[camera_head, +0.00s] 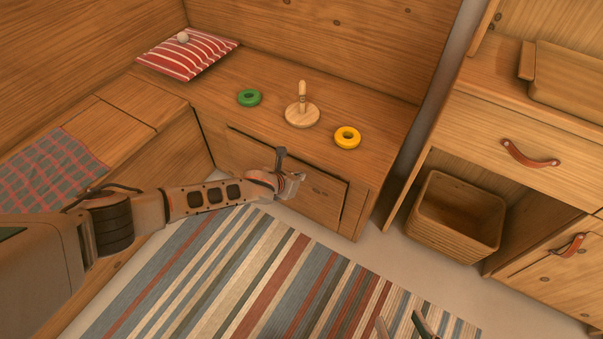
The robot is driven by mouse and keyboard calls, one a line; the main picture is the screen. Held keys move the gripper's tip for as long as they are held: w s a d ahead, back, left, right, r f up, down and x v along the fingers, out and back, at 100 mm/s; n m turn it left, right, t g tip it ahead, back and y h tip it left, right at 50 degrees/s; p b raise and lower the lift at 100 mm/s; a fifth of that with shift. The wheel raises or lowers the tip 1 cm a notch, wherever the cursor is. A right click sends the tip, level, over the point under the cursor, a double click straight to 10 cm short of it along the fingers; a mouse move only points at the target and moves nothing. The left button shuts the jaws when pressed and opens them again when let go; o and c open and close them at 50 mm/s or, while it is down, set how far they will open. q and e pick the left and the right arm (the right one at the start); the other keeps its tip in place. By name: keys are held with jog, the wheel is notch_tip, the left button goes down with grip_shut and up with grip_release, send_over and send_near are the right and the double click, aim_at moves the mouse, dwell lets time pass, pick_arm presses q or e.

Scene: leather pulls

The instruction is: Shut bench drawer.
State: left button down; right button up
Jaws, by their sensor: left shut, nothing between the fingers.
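The wooden bench drawer (318,184) is set in the front of the bench (205,85). A thin dark gap shows along its upper and right edges; it stands out little, if at all, and I cannot tell exactly how far. My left gripper (292,182) is shut and empty in front of the drawer face, covering part of it. I cannot tell whether it touches the face. No pull shows clearly on the drawer. My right gripper (402,325) shows only as two separated fingertips at the bottom edge, over the rug, open and empty.
A peg stand (302,116), a green ring (249,97), a yellow ring (347,138) and a striped cushion (190,55) are on the bench. A cabinet with leather pulls (530,157) and a basket (455,218) stand right. A striped rug (240,275) covers the floor.

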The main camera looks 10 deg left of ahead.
pick_arm(q)
jog(key=p+v, duration=0.5)
jog(key=v, duration=0.6)
jog(key=shift+s+f+p, duration=0.2)
jog(key=shift+s+p, duration=0.1)
jog(key=shift+s, duration=0.15)
pick_arm(e)
jog(key=s+d+f+n+g+h, duration=0.1)
jog(key=s+d+f, duration=0.2)
jog(key=d, duration=0.2)
jog(key=shift+s+d+f+h, duration=0.25)
jog(key=shift+f+h, duration=0.05)
jog(key=shift+f, duration=0.1)
pick_arm(q)
jog(key=shift+a, duration=0.2)
